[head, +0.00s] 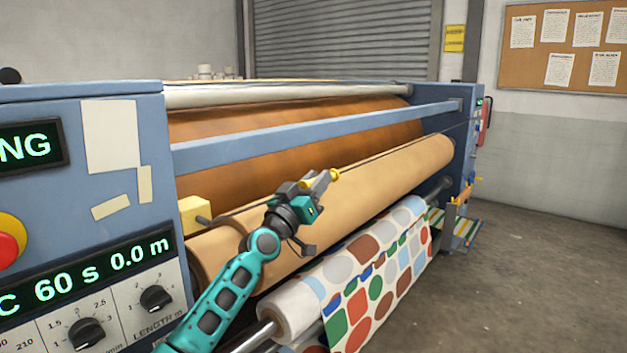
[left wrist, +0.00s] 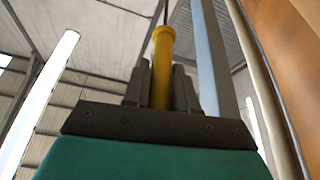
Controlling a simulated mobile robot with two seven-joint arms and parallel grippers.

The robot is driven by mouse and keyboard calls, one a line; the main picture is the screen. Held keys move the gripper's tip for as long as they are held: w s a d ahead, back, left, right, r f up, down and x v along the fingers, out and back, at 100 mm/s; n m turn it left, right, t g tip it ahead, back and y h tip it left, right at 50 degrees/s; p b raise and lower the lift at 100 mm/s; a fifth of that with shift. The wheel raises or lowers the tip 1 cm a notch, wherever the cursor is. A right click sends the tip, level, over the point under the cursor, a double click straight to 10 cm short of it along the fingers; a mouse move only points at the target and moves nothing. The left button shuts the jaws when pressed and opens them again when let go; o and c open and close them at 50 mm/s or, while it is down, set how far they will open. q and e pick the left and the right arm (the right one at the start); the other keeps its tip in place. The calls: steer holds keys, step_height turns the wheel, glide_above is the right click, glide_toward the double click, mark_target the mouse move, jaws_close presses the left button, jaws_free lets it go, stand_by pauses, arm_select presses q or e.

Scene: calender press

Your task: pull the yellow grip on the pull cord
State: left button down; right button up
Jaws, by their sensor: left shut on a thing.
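The yellow grip (head: 334,174) is a small yellow cylinder at the front of the calender press, in front of the large tan roller. In the left wrist view the yellow grip (left wrist: 162,62) stands between the two dark fingers, its upper end sticking out past them. My left gripper (head: 322,181) is shut on it. The thin dark pull cord (head: 400,146) runs across the front of the roller toward the right end frame. A short piece of the cord (left wrist: 166,14) leaves the grip's top in the left wrist view. My right gripper is in neither view.
The tan roller (head: 400,165) lies close behind my left gripper, with a blue crossbar (head: 310,135) above. A roll of colour-patterned fabric (head: 385,270) is below. The blue control cabinet (head: 60,200) stands at left. Grey floor (head: 530,270) is clear at right.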

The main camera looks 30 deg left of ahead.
arm_select(q)
steer(key=d+p, duration=0.2)
steer(key=d, duration=0.2)
steer(key=shift+s, duration=0.15)
steer(key=c, duration=1)
jaws_free()
steer(key=shift+o, duration=0.2)
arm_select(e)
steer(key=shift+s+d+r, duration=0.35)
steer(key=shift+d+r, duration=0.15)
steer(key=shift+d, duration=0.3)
arm_select(q)
steer(key=shift+s+f, duration=0.1)
steer(key=shift+f, duration=0.05)
steer(key=v, duration=1.2)
steer(key=shift+s, duration=0.35)
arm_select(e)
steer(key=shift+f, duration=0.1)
